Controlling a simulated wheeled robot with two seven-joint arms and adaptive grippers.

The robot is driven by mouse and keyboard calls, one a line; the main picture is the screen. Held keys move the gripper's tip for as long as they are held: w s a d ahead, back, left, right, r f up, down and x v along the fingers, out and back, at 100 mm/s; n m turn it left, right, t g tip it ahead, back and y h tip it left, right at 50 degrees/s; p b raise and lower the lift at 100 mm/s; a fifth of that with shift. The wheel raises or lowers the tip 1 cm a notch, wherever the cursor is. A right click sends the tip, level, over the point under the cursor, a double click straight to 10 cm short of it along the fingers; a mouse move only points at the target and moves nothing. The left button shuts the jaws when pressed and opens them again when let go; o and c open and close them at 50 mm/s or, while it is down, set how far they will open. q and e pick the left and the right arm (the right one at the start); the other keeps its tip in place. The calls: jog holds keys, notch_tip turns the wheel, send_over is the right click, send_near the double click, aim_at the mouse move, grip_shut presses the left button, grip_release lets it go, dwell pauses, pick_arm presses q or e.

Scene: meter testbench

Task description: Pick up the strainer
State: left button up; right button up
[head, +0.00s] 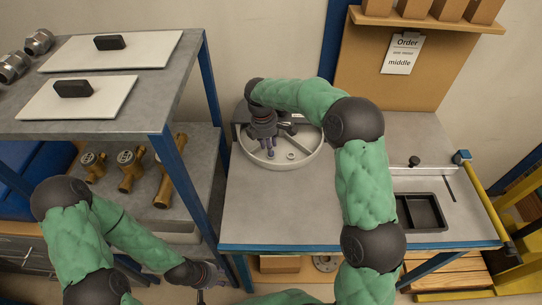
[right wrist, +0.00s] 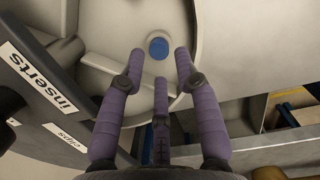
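A round light-grey tray (head: 312,160) with divided compartments stands on the bench; it also shows in the right wrist view (right wrist: 105,22). A small blue disc (right wrist: 159,46) lies in one compartment, just beyond my fingertips. A small pale ring (head: 290,156) lies in the tray in the head view. I cannot tell for certain which small part is the strainer. My right gripper (head: 269,152) points down over the tray; its three purple fingers (right wrist: 160,62) are apart with nothing between them. My left gripper (head: 211,273) is low beside the bench, its fingers unclear.
Labels "inserts" (right wrist: 43,78) and "clips" (right wrist: 66,137) sit beside the tray. A black bin (head: 420,212) is at the bench's right. A shelf (head: 150,100) with white panels and brass meter bodies (head: 130,170) stands left. The bench's front middle is clear.

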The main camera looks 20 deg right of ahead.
jog(key=f, duration=0.1)
jog(key=f+b, duration=0.1)
jog(key=f, duration=0.1)
jog(key=shift+d+f, duration=0.1)
jog(key=shift+d, duration=0.25)
jog(key=c, duration=0.6)
jog(key=shift+o, duration=0.2)
